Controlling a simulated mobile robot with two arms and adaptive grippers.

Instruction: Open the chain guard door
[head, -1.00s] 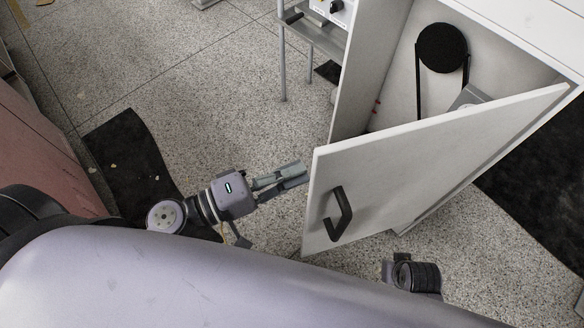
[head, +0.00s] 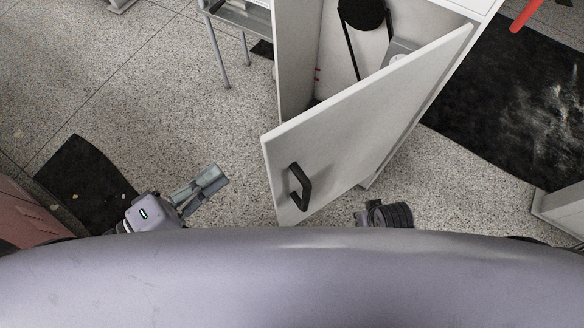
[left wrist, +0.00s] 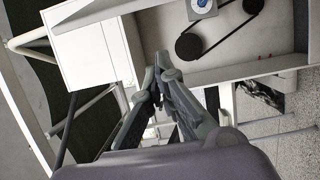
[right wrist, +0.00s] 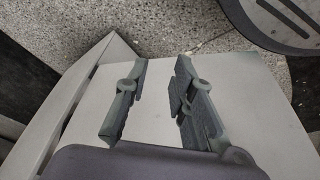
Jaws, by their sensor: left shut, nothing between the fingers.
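The white chain guard door (head: 350,125) stands ajar on the white cabinet, swung out from its left side. Its black handle (head: 299,187) is on the outer face near the free edge. My left gripper (head: 215,177) is shut and empty, left of the free edge and apart from it. In the left wrist view its fingers (left wrist: 160,62) are in front of the cabinet opening. My right gripper (right wrist: 160,68) is open above a white panel in the right wrist view; I cannot tell whether that is the door. Its fingers are hidden in the head view.
Inside the cabinet a black pulley (head: 362,10) and chain loop show. A metal-legged stand (head: 240,22) is left of the cabinet. Dark mats (head: 85,185) lie on the speckled floor, which is clear left of the door.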

